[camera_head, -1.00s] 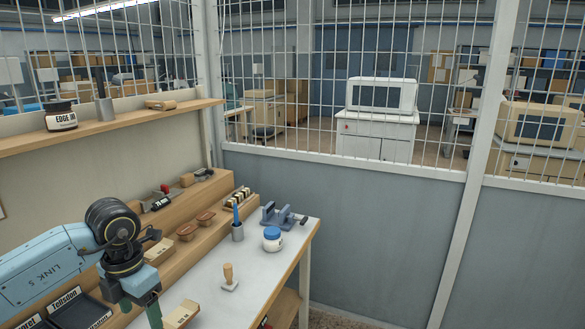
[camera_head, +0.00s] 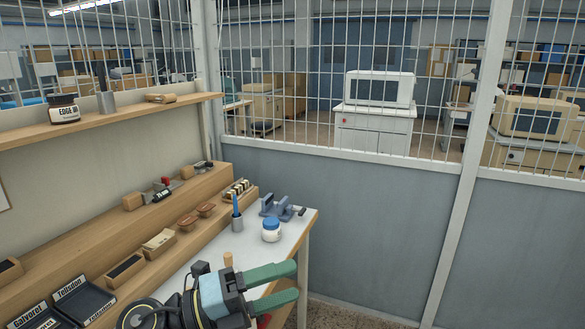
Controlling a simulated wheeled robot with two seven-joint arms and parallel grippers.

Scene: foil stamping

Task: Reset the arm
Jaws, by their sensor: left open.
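My left gripper (camera_head: 296,281) is at the bottom centre of the head view, over the front part of the workbench. Its two green fingers point right and stand apart, with nothing between them. Its dark and pale blue wrist hides part of the white benchtop (camera_head: 254,247). A wooden-handled stamp (camera_head: 228,259) shows only its top behind the gripper. My right gripper is out of view.
A blue-lidded jar (camera_head: 271,231), a grey cup with a blue tool (camera_head: 237,222) and a blue-grey vice (camera_head: 276,208) stand at the bench's far end. Labelled black trays (camera_head: 85,298) lie at the lower left. Right of the bench is open floor before a grey partition (camera_head: 385,230).

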